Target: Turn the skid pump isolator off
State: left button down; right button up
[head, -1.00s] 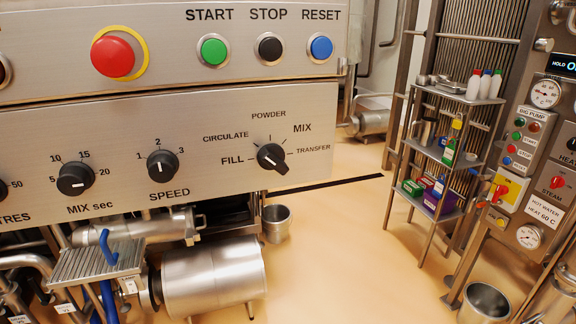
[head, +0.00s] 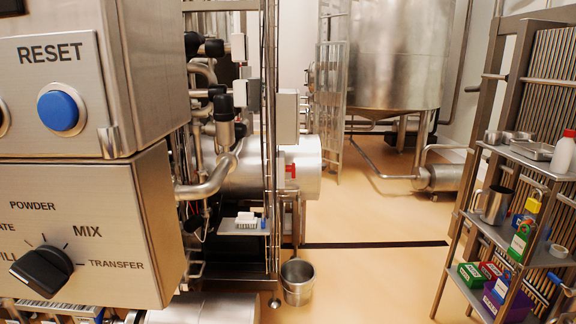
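No isolator labelled as the skid pump's can be read in the head view now. A small red part (head: 291,171) shows beside the horizontal steel vessel behind the pipework; it is too small to tell what it is. The panel with the red-on-yellow rotary switch, seen at the right a second ago, is out of view. Neither of my grippers is in view.
A control panel (head: 90,215) with a blue RESET button (head: 58,110) and a black selector knob (head: 42,270) fills the left. A steel bucket (head: 297,283) stands on the floor. A shelf rack (head: 530,160) stands right. Floor between is clear.

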aim_at(292, 168)
jog(key=i+l+u, duration=0.2)
jog(key=l, duration=0.45)
jog(key=l+u, duration=0.15)
jog(key=l, duration=0.45)
jog(key=i+l+u, duration=0.2)
jog(key=l, duration=0.5)
jog(key=i+l+z, duration=0.3)
jog(key=i, duration=0.55)
jog(key=i+z, duration=0.25)
jog(key=i, duration=0.55)
jog(key=i+u, duration=0.25)
jog(key=i, duration=0.15)
jog(key=i+l+u, duration=0.25)
jog(key=i, duration=0.2)
jog(key=i+l+u, duration=0.1)
jog(key=i+u, duration=0.15)
jog(key=i, duration=0.15)
